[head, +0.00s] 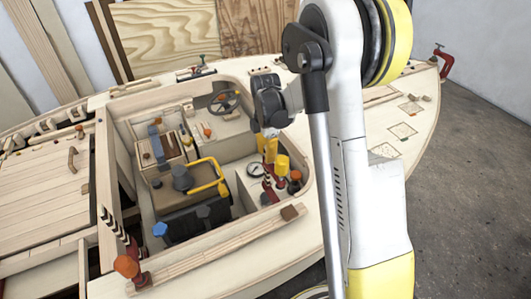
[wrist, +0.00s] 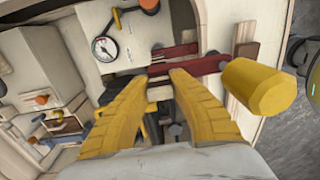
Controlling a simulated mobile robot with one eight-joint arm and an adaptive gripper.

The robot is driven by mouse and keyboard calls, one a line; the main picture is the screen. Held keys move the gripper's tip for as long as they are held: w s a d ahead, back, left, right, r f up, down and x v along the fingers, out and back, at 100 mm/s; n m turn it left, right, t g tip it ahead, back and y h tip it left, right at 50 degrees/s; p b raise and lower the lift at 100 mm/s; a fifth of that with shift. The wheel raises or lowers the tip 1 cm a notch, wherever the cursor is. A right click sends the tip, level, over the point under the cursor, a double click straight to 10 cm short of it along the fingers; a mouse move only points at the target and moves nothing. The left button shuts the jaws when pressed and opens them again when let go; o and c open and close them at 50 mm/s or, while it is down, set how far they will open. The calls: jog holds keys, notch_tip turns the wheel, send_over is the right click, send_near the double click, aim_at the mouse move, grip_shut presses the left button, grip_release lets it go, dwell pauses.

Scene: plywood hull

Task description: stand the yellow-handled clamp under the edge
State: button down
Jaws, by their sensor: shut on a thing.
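The yellow-handled clamp has a dark red bar (wrist: 186,64) and a thick yellow handle (wrist: 262,88), which shows to the right in the wrist view. My gripper (wrist: 162,77) has its two yellow fingers closed in on the red bar. In the head view my gripper (head: 267,152) reaches down into the right side of the cockpit, and the clamp's yellow handle (head: 283,163) shows beside it. The cockpit's wooden edge (head: 230,240) runs along the near side. My fingers and arm hide part of the clamp, so its contact with anything below cannot be told.
A round gauge (head: 256,170) is close to my gripper. An orange-knobbed clamp (head: 295,177) stands just right of it. A seat with a yellow rail (head: 208,178) and blue-knobbed items (head: 160,229) fill the cockpit's middle. Another orange-knobbed clamp (head: 127,267) is at the near left corner.

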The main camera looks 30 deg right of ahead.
aim_at(272, 167)
jog(key=shift+s, duration=1.95)
jog(key=shift+s+b, duration=0.45)
jog(key=shift+s, duration=1.9)
jog(key=c, duration=1.2)
grip_release()
notch_tip(272, 167, up, 12)
jog(key=shift+w, duration=0.1)
